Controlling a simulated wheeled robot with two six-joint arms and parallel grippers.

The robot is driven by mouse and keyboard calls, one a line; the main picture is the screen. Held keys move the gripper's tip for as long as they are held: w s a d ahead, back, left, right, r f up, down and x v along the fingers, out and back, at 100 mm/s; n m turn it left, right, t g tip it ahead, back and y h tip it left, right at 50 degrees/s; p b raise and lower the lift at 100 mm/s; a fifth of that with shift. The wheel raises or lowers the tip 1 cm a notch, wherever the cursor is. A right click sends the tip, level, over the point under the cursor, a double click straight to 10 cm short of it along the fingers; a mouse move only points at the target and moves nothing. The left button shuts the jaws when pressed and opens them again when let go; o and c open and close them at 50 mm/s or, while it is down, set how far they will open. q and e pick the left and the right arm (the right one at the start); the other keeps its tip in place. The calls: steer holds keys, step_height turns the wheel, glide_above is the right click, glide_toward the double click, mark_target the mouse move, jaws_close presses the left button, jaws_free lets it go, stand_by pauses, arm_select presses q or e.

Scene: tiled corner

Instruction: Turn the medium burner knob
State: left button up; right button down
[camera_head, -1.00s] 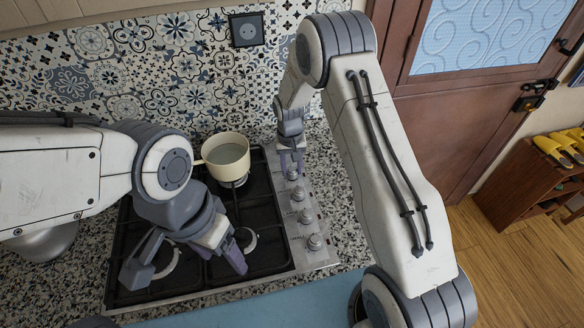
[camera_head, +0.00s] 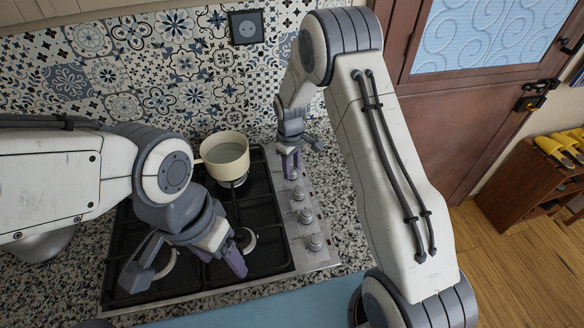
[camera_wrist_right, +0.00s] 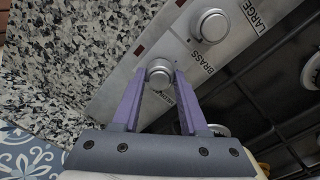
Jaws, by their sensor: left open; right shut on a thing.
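A row of several silver burner knobs runs along the right side of the stove (camera_head: 275,268). My right gripper (camera_head: 290,172) points down at the far end of this row. In the right wrist view, its purple fingers (camera_wrist_right: 158,80) are shut on a round silver knob (camera_wrist_right: 159,72), one on each side. Beside it is another knob (camera_wrist_right: 208,26), with the words BRASS and LARGE printed nearby. The nearer knobs (camera_head: 306,215) stand free. My left gripper (camera_head: 190,266) is open and empty over the left front of the stove.
A cream pot (camera_head: 226,153) stands on the far right burner, close to the left of my right gripper. A tiled wall (camera_head: 130,75) with a socket (camera_head: 246,29) rises behind. Speckled counter (camera_head: 340,205) is bare right of the knobs.

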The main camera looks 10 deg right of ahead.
steer(key=shift+n, duration=0.5)
steer(key=shift+c, duration=2.2)
jaws_free()
steer(key=shift+r, duration=0.15)
